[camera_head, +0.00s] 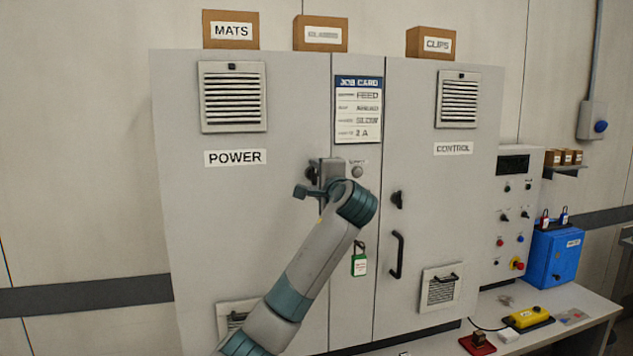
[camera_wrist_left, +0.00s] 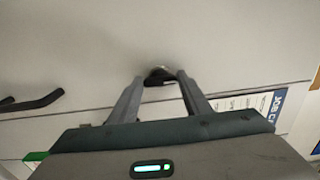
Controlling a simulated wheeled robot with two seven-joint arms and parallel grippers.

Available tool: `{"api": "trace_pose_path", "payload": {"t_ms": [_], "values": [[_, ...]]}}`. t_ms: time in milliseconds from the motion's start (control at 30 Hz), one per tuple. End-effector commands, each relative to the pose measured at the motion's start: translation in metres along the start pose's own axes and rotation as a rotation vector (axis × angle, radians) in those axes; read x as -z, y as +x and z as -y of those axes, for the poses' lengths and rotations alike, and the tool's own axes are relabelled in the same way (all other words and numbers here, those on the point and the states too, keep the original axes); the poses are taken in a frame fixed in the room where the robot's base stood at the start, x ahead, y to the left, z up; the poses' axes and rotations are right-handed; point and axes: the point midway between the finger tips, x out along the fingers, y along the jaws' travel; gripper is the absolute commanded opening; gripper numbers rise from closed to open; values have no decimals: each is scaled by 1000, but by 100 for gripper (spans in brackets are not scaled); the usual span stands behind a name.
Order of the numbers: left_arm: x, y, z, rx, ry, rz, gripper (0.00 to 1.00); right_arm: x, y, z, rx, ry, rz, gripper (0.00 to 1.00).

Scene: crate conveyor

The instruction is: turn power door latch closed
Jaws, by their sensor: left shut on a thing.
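The grey power door (camera_head: 205,220) carries a POWER label (camera_head: 235,157) and looks flush with the cabinet front. Its small black latch (camera_head: 311,174) sits near the door's right edge, partly behind my gripper. My left gripper (camera_head: 315,176) reaches it from the front. In the left wrist view, the two fingers (camera_wrist_left: 159,82) are shut on the latch (camera_wrist_left: 158,72), one on each side. Most of the latch is hidden between the fingertips, so I cannot tell its angle. My right gripper is not in view.
A black door handle (camera_wrist_left: 32,102) shows beside the fingers in the left wrist view. The control door has its own latch (camera_head: 397,200) and handle (camera_head: 397,255). A green tag (camera_head: 359,264) hangs right of my forearm. A job card (camera_head: 358,108) is above. A bench (camera_head: 560,300) stands right.

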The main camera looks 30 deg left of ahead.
Motion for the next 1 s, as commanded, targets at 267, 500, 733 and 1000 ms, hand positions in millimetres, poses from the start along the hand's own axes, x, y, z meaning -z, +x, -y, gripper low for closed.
{"api": "trace_pose_path", "payload": {"t_ms": [267,500,733,1000], "values": [[0,0,-1,-2,-5,2,21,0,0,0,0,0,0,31],[0,0,-1,-2,-5,2,62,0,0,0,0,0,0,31],[0,0,0,-1,-5,1,62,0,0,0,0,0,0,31],[1,-11,-1,1,-7,-1,62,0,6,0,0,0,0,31]]}}
